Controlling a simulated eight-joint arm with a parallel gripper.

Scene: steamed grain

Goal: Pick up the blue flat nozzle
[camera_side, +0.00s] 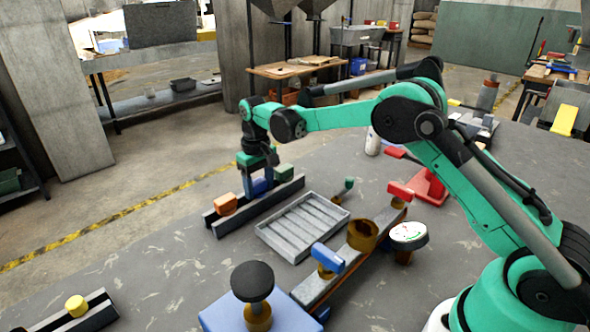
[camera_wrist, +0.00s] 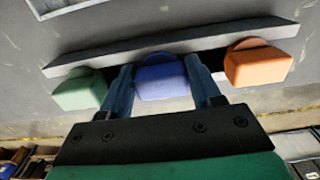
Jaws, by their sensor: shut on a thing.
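The blue flat nozzle (camera_side: 259,187) sits in the grey rail rack (camera_side: 258,207), between an orange nozzle (camera_side: 226,204) and a green nozzle (camera_side: 284,172). My gripper (camera_side: 257,178) reaches down from above and is shut on the blue nozzle. In the wrist view the blue nozzle (camera_wrist: 160,82) lies between my two fingers, with the green nozzle (camera_wrist: 79,90) on the left and the orange nozzle (camera_wrist: 259,66) on the right. The nozzle's lower part is hidden by the rack, and I cannot tell whether it is lifted.
A grey slotted tray (camera_side: 268,234) lies just right of the rack. A red stand (camera_side: 430,188) and a black knob (camera_side: 252,281) rise nearby.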

